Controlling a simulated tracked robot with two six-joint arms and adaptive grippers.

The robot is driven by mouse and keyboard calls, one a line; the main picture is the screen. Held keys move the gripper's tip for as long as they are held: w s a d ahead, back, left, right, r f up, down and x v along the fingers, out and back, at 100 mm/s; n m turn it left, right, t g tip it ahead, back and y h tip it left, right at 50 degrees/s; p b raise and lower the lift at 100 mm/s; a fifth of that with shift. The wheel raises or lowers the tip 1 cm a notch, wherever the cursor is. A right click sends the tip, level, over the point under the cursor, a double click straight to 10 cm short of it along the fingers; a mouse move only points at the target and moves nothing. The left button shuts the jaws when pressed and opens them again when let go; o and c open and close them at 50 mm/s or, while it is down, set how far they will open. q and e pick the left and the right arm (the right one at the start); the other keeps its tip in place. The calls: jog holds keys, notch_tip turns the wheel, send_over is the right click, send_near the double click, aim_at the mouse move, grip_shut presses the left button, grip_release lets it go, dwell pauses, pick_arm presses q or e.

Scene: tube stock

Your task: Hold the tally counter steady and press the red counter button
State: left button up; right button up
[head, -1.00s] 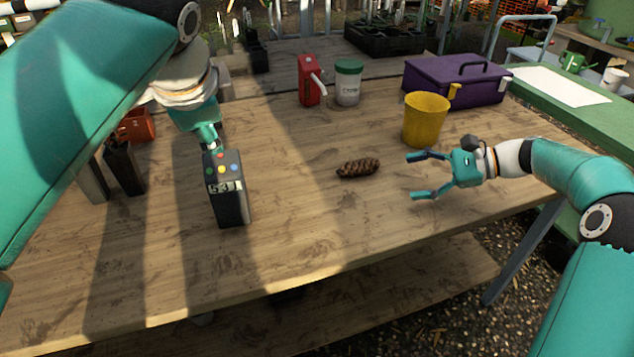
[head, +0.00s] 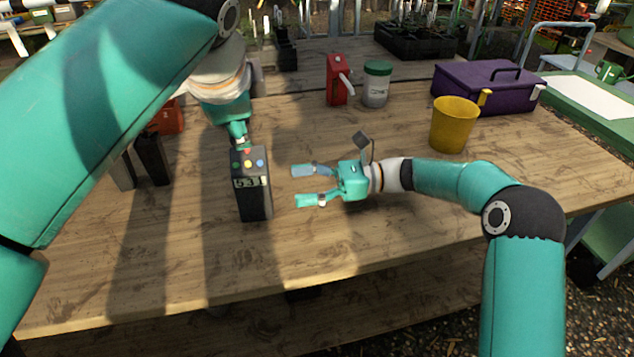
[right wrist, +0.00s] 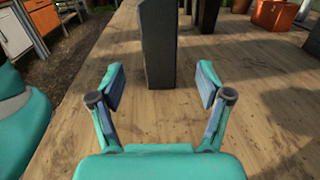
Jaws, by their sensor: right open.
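The tally counter (head: 253,198) is a dark upright box on the wooden table, with a number display on its front and coloured buttons on top. The red button (head: 247,151) is toward the back of its top. My left gripper (head: 238,136) comes down at the counter's back edge; its fingers are mostly hidden, so I cannot tell whether they grip it. My right gripper (head: 307,186) is open and empty, to the right of the counter and apart from it, fingers pointing at it. In the right wrist view the counter (right wrist: 158,45) stands ahead, between the open fingers.
A yellow bucket (head: 454,126), a purple toolbox (head: 487,90), a lidded jar (head: 376,86) and a red can (head: 337,82) stand farther back. Dark blocks (head: 152,160) and an orange pot (head: 168,117) are left of the counter. The table's front is clear.

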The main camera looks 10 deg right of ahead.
aim_at(240, 190)
jog(key=a, duration=0.4)
jog(key=w+a, duration=0.1)
jog(key=a, duration=0.7)
jog(key=shift+w, duration=0.15)
jog(key=shift+c, duration=0.2)
jog(key=c, duration=1.2)
pick_arm(q)
grip_shut()
